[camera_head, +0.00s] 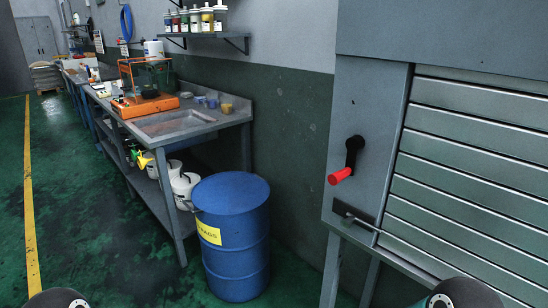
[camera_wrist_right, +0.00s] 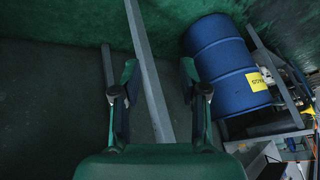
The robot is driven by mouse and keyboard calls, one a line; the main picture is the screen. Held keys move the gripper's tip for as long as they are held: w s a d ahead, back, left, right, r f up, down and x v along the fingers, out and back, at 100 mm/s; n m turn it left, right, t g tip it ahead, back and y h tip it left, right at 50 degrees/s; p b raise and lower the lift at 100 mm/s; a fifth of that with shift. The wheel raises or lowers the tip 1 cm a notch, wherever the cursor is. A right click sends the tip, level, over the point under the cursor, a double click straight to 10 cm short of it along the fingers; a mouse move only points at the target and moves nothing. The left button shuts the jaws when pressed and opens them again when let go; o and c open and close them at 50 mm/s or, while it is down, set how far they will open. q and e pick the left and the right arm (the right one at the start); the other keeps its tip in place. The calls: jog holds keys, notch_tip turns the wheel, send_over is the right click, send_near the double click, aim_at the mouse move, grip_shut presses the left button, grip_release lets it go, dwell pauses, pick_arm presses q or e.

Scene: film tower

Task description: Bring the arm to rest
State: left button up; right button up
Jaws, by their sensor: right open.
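My right gripper (camera_wrist_right: 159,75) shows in the right wrist view with its two fingers spread apart and nothing held between them. A grey metal bar (camera_wrist_right: 141,48), perhaps a leg of the shuttered cabinet, passes behind the gap between the fingers. I cannot tell how far the bar is from the fingertips. In the head view only rounded parts of my two arms show at the bottom edge, left and right. My left gripper is in neither view.
A grey cabinet with a slatted shutter (camera_head: 470,160) and a red-handled lever (camera_head: 340,175) stands close at right. A blue drum (camera_head: 232,235) stands beside a long workbench (camera_head: 180,128); the drum also shows in the wrist view (camera_wrist_right: 225,65). Green floor (camera_head: 100,220) is clear at left.

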jog(key=s+f+g+y, duration=0.1)
jog(key=s+f+g, duration=0.15)
jog(key=s, duration=0.55)
jog(key=s+f+g+y, duration=0.1)
jog(key=s+f+g, duration=0.15)
jog(key=s, duration=0.55)
pick_arm(q)
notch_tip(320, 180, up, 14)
jog(key=p, duration=1.3)
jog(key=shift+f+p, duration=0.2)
jog(key=shift+p, duration=0.1)
pick_arm(e)
notch_tip(320, 180, up, 15)
jog(key=shift+s+a+f+n+g+y, duration=0.2)
jog(key=shift+a+n+g+y, duration=0.1)
jog(key=shift+n+g, duration=0.1)
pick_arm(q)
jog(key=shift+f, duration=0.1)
